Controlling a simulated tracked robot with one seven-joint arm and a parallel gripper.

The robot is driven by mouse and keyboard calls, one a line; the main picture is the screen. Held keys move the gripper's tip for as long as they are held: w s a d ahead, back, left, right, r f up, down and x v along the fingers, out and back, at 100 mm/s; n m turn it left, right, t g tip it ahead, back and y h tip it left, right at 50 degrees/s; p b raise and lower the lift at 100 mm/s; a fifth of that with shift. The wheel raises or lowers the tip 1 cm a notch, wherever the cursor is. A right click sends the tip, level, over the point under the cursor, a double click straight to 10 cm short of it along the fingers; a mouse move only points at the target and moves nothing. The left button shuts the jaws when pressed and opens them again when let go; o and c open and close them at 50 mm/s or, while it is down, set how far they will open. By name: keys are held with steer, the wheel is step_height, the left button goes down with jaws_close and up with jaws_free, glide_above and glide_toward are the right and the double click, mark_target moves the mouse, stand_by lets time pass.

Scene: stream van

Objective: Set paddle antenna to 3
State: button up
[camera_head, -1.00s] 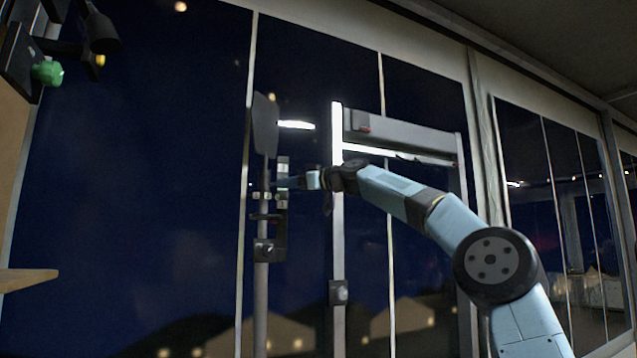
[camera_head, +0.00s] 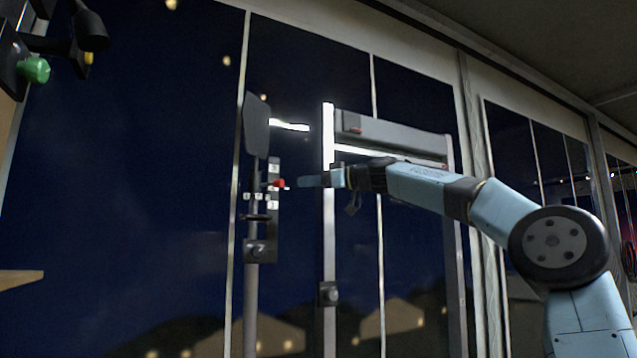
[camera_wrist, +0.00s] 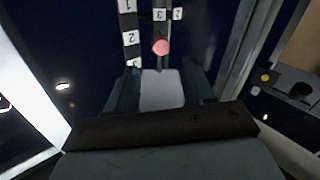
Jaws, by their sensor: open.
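The paddle antenna (camera_head: 257,124) is a dark flat paddle upright on a thin pole. Below it is a dark upright plate (camera_head: 274,228) with white number labels. A red knob (camera_head: 279,184) sticks out at the plate; in the wrist view it is a pinkish round end (camera_wrist: 161,47). There it lies just below a label 3 (camera_wrist: 159,15), with a strip of labels 1 and 2 (camera_wrist: 130,38) to its left. My gripper (camera_head: 303,182) is open and empty, just right of the knob with a small gap. Its fingers (camera_wrist: 160,85) also show in the wrist view, the knob beyond them.
A second pole with a bright lit edge (camera_head: 328,230) and a grey crossbar (camera_head: 390,137) stands right behind my gripper. A box with a green knob (camera_head: 34,69) is at upper left, above a wooden ledge (camera_head: 20,279). Tall dark windows fill the background.

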steer(key=shift+v, duration=1)
steer(key=s+a+f+m+g+h, duration=0.1)
steer(key=s+a+f+h, duration=0.3)
steer(key=a+f, duration=0.75)
steer(key=s+f+m+h, duration=0.2)
steer(key=s+f+h, duration=0.35)
steer(key=f, duration=0.65)
steer(key=s+d+f+m+h, duration=0.2)
steer(key=s+d+f+m, duration=0.2)
steer(key=s+d+f, duration=0.3)
steer(key=s+d+f+m+h, duration=0.2)
steer(key=s+d+f+m, duration=0.2)
steer(key=s+d+f, duration=0.4)
steer(key=s+d+f+m+g+h, duration=0.1)
steer(key=s+d+f+m, duration=0.3)
steer(key=s+d, duration=1)
steer(key=s+f+h, duration=0.1)
steer(key=s+f, duration=0.2)
steer(key=s, duration=0.2)
steer(key=shift+s+d+f+h, duration=0.15)
steer(key=shift+d+f+h, duration=0.05)
steer(key=shift+h, duration=0.15)
